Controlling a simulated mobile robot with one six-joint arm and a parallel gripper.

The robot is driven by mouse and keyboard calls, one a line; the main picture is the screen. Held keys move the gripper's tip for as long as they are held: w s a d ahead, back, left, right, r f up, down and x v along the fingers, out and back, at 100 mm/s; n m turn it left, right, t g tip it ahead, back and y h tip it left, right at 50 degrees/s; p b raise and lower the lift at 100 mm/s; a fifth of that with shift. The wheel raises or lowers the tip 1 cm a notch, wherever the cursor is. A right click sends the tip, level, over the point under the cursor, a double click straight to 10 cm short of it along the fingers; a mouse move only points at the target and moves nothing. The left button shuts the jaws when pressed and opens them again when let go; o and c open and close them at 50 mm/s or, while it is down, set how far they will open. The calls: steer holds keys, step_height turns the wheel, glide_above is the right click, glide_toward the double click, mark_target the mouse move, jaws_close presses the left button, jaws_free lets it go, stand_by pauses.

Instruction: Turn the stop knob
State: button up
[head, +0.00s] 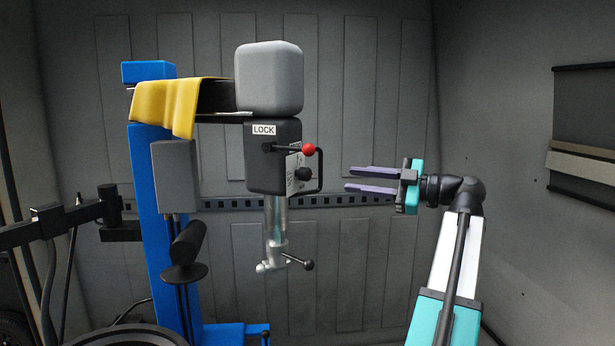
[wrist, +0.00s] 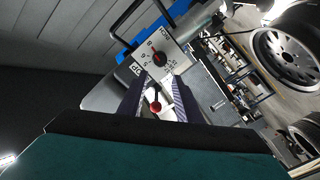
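The stop knob (head: 303,174) is a black knob on a white scale plate, on the right side of the dark head block marked LOCK. In the wrist view the knob (wrist: 159,59) sits in the middle of its plate, which bears numbers and partly readable letters. My gripper (head: 347,178) is open and empty, its purple fingers pointing left at the knob from the right, with a clear gap between. In the wrist view the fingers (wrist: 157,86) lie either side of the line to the knob, below the plate.
A lever with a red ball (head: 308,149) sticks out just above the knob; the ball also shows between the fingers in the wrist view (wrist: 155,106). A black bar handle (head: 320,172) stands beside the plate. A yellow cloth (head: 168,103) hangs over the arm of the blue column (head: 153,190).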

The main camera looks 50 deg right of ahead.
mark_target(309, 174)
steer(key=o, duration=0.4)
steer(key=shift+d, duration=0.15)
steer(key=shift+p+x, duration=2.15)
steer(key=shift+x, duration=4.75)
steer(key=c, duration=0.8)
steer(key=shift+s+a+f, duration=0.1)
steer(key=shift+a, duration=0.35)
steer(key=shift+c, duration=1.1)
steer(key=shift+d, duration=0.45)
